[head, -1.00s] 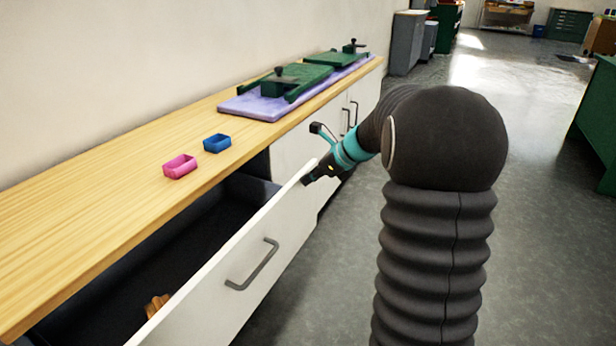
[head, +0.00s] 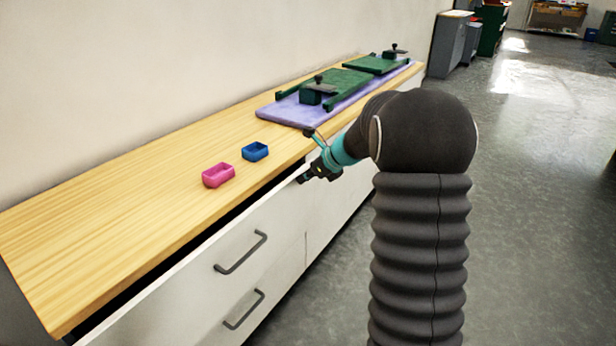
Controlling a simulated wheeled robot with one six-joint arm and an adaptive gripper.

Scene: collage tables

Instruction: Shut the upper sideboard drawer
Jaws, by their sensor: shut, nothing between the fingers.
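The upper sideboard drawer (head: 200,270) has a white front with a grey bar handle (head: 241,253). It stands slightly open, with a narrow dark gap between its top edge and the wooden sideboard top (head: 130,211). My gripper (head: 303,178) is shut and empty. It is at the far end of the drawer front, by its top edge; I cannot tell whether it touches. The inside of the drawer is hidden.
A pink box (head: 218,175) and a blue box (head: 255,151) sit on the sideboard top. Behind them, green presses (head: 335,88) stand on a purple mat (head: 285,110). A lower drawer (head: 262,322) appears closed. The grey floor (head: 540,220) at the right is clear.

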